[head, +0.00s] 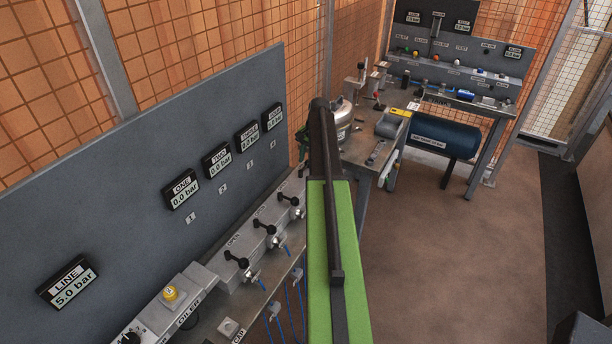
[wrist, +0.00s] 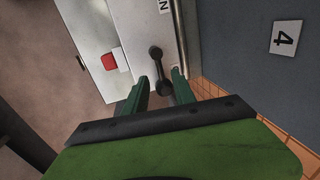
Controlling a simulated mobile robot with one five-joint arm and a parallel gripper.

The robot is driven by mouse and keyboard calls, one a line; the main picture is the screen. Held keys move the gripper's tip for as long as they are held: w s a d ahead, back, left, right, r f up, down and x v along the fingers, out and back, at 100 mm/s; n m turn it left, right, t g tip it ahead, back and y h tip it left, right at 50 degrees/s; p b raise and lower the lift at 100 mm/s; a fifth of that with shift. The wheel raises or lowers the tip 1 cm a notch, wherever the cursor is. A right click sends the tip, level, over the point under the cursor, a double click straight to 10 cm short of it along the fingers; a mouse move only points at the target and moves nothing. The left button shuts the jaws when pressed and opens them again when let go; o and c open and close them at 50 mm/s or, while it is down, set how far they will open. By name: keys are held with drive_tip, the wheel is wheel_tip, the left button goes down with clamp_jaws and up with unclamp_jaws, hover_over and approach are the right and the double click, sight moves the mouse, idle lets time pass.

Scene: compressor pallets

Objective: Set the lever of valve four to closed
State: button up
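In the wrist view the black lever of valve four (wrist: 156,67) has a knob at each end and stands on a pale block, near the number 4 plate (wrist: 285,38). My gripper (wrist: 161,76) is open, with its green fingers on either side of the lever's near knob. I cannot tell whether they touch it. A label ending in N (wrist: 164,6) is partly visible beyond the lever. In the head view my green arm hides this lever and most of my gripper. Gauge four (head: 272,117) shows on the panel, its reading too small to be sure of.
Three other black levers (head: 236,259), (head: 264,227), (head: 289,200) line the bench on the left. Gauges one (head: 181,190) and two (head: 217,160) read 0.0 bar; the line gauge (head: 69,282) reads 5.0 bar. A second bench stands behind.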

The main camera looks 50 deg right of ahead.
sight(305, 168)
drive_tip(key=shift+w+f+b, duration=0.2)
drive_tip(key=shift+f+b, duration=0.3)
drive_tip(key=shift+f, duration=0.65)
drive_tip(key=shift+r, duration=0.1)
clamp_jaws()
drive_tip(key=shift+s+a, duration=0.1)
